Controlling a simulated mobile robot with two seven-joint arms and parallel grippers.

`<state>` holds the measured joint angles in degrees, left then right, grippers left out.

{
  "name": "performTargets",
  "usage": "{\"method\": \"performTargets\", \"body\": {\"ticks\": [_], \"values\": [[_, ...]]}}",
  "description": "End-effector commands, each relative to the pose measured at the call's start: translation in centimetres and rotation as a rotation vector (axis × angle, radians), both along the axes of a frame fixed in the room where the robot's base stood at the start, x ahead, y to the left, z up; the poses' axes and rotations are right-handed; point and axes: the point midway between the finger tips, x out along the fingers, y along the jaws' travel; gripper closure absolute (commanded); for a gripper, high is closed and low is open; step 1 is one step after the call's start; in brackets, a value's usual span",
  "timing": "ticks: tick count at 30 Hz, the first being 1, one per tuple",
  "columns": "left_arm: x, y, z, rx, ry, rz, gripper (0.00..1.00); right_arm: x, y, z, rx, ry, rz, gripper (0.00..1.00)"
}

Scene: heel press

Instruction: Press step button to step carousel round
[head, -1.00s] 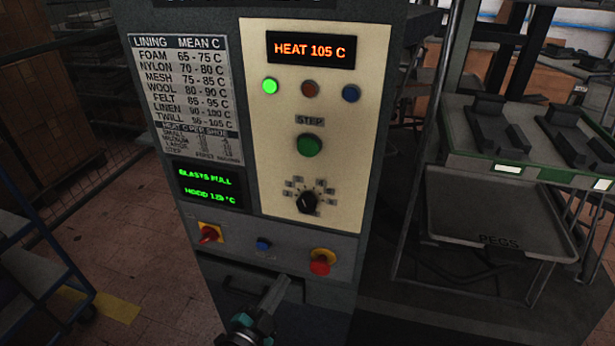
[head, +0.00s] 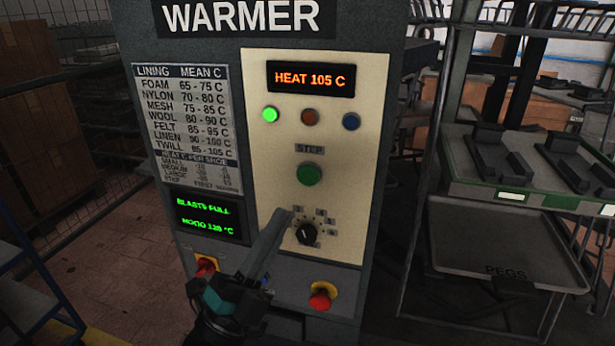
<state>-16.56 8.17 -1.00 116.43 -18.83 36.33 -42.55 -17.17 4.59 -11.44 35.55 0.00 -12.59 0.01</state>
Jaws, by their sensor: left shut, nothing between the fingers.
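The green STEP button (head: 309,174) is on the cream panel of the WARMER cabinet (head: 382,130), under its STEP label (head: 309,150). My left gripper (head: 284,216) is shut and empty. Its tip is below and left of the button, beside the black rotary dial (head: 306,233), and apart from the button in the picture. Whether the tip touches the panel I cannot tell. The orange display (head: 310,79) reads HEAT 105 C, and the green lamp (head: 270,115) below it is lit. The carousel cannot be made out. My right gripper is out of view.
A red knob (head: 320,298) on a yellow base sits low on the cabinet, right of my arm. A red switch (head: 206,266) is left of it. A rack at right holds a tray with dark blocks (head: 505,160) above a PEGS tray (head: 500,240).

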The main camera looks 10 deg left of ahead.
Motion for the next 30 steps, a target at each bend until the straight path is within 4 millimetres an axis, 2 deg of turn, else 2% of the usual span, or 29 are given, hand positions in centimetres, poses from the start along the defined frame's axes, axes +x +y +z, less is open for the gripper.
{"method": "performTargets", "body": {"ticks": [8,15,21,30], "values": [[0.7,0.0,-0.1,-0.001,0.002,0.0,1.0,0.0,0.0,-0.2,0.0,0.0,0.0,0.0],[3.7,-0.1,-0.2,0.0,0.0,0.0,1.0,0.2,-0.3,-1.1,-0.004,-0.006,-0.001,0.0],[6.5,-0.2,-0.2,0.0,0.001,-0.001,1.0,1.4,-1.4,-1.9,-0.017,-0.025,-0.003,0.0],[8.7,-0.3,-0.2,0.0,0.004,0.0,1.0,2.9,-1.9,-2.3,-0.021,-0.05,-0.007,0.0]]}}
